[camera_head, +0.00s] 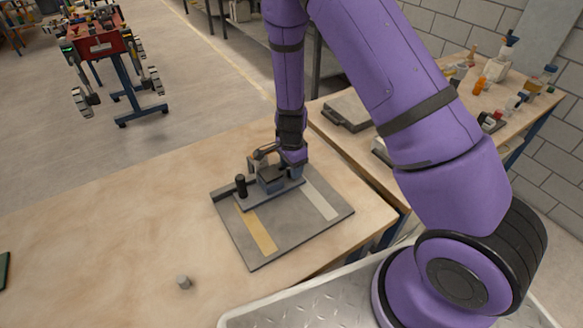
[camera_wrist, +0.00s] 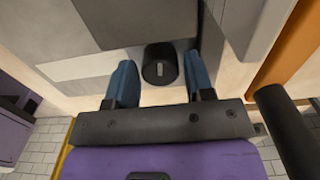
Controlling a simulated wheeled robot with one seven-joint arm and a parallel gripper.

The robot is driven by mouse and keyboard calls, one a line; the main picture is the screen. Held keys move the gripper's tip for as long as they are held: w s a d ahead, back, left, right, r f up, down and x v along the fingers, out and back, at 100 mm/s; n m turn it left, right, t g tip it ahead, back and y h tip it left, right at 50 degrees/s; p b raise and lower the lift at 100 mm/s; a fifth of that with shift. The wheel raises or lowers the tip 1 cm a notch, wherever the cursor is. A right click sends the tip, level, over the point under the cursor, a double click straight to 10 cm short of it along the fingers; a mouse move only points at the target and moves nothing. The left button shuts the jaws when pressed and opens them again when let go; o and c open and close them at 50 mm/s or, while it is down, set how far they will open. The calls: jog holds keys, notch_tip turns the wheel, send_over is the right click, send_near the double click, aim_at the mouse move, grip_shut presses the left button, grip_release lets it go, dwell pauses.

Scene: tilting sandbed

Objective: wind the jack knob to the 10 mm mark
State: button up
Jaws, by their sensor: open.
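In the wrist view a short black knob (camera_wrist: 160,64) with a pale mark on its end sits between the two blue fingers of my gripper (camera_wrist: 160,80). The fingers are open, one on each side, with a gap to the knob. In the head view my gripper (camera_head: 266,156) is low over the back of a grey board (camera_head: 287,232), at a small grey block fixture (camera_head: 270,178). The knob cannot be made out there. No scale or 10 mm mark can be read in either view.
A black upright post (camera_head: 241,185) stands left of the fixture. A tan strip (camera_head: 261,232) and a pale strip (camera_head: 320,199) lie on the board. Bottles crowd the right-hand bench.

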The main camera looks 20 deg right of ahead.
notch_tip(320, 180, up, 10)
dwell(0.5)
jog(key=shift+r, duration=0.2)
jog(key=s+d+r+n+t+y, duration=0.1)
jog(key=s+r+n, duration=0.35)
jog(key=r, duration=0.75)
jog(key=s+d+r+n+t+y, duration=0.1)
jog(key=s+d+r+n, duration=0.3)
jog(key=r, duration=0.7)
jog(key=s+d+r+n+t+h, duration=0.1)
jog(key=s+r+n, duration=0.2)
jog(key=s, duration=0.6)
jog(key=s+d+r+n+t+h, duration=0.1)
jog(key=s+r+n, duration=0.3)
jog(key=s+r, duration=0.4)
jog(key=s+t, duration=0.1)
jog(key=s, duration=0.1)
jog(key=shift+s, duration=0.3)
